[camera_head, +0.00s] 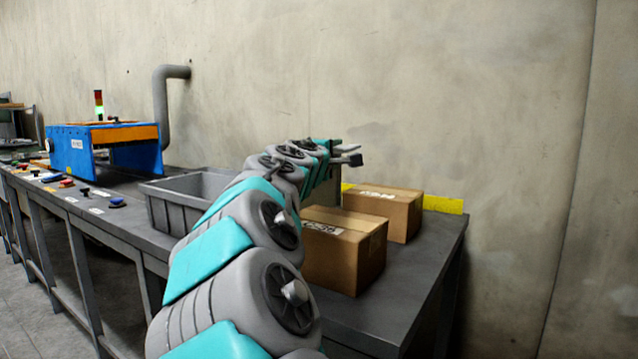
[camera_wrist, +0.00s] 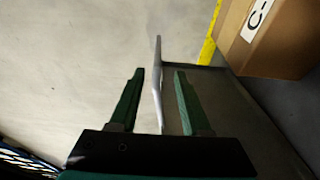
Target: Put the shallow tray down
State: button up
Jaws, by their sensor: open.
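In the head view I cannot make out the shallow tray; my arm hides that part of the bench.
Two cardboard boxes (camera_head: 343,255) (camera_head: 383,211) stand on the workbench (camera_head: 425,268) at the right; one also shows in the wrist view (camera_wrist: 283,40). A deeper grey bin (camera_head: 166,211) stands left of my arm. A blue machine (camera_head: 75,150) is farther left. A concrete wall is behind.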

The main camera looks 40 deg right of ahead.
jog(key=shift+p+x, duration=0.3)
jog(key=shift+x, duration=2.2)
jog(key=shift+r, duration=0.2)
grip_shut()
